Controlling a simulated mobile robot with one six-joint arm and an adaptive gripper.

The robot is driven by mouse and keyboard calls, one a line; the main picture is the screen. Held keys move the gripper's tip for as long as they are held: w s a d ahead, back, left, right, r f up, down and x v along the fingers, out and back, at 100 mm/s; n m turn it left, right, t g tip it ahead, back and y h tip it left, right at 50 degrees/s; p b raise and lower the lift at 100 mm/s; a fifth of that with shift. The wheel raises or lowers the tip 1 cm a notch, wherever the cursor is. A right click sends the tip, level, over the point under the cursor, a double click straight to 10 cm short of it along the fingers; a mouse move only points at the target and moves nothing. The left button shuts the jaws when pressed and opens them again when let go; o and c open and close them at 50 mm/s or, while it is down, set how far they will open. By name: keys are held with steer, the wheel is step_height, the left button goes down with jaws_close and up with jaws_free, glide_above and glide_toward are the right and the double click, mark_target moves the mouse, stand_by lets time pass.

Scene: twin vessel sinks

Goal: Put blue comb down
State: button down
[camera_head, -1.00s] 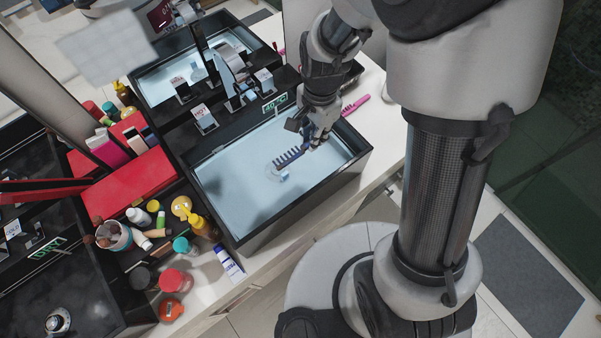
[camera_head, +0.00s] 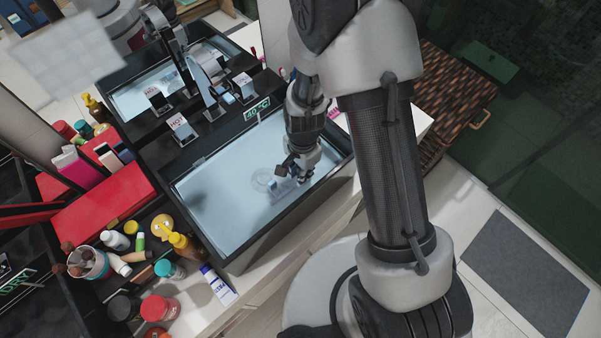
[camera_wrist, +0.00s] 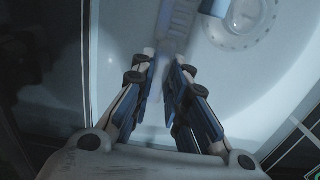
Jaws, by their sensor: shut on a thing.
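My gripper (camera_head: 287,178) is low over the near sink basin (camera_head: 222,200), towards its right side. In the wrist view my gripper (camera_wrist: 162,72) has its two fingers on either side of a dim, blurred bluish strip with teeth. This is the blue comb (camera_wrist: 178,22), which reaches forward from between the fingertips, and my gripper is shut on it. In the head view the gripper covers the comb. I cannot tell whether the comb touches the basin floor. A small blue object (camera_wrist: 213,7) is beside the comb, near the round drain (camera_wrist: 241,20).
Black sink walls surround the basin. The faucet (camera_head: 207,88) stands behind it. Bottles, a red box (camera_head: 105,205) and a cup of brushes (camera_head: 88,263) crowd the counter at left. A pink item (camera_head: 335,112) lies behind the arm. The basin's left part is clear.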

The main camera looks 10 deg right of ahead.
steer(key=shift+f, duration=0.15)
steer(key=c, duration=1.6)
jaws_free()
steer(key=shift+o, duration=0.2)
step_height(320, 180, up, 21)
steer(key=d+n+t+p, duration=0.1)
steer(key=d+n+p, duration=0.1)
steer(key=p, duration=0.3)
steer(key=s+d+r+n+t, duration=0.2)
steer(key=s+d+r+n, duration=0.1)
steer(key=s+r, duration=0.4)
steer(key=s+d+r+n+t, duration=0.1)
steer(key=s+d+r+n, duration=0.2)
steer(key=s+r+n, duration=0.3)
step_height(320, 180, up, 4)
steer(key=shift+s+d+r+t, duration=0.15)
steer(key=shift+s+t, duration=0.25)
steer(key=shift+s, duration=0.6)
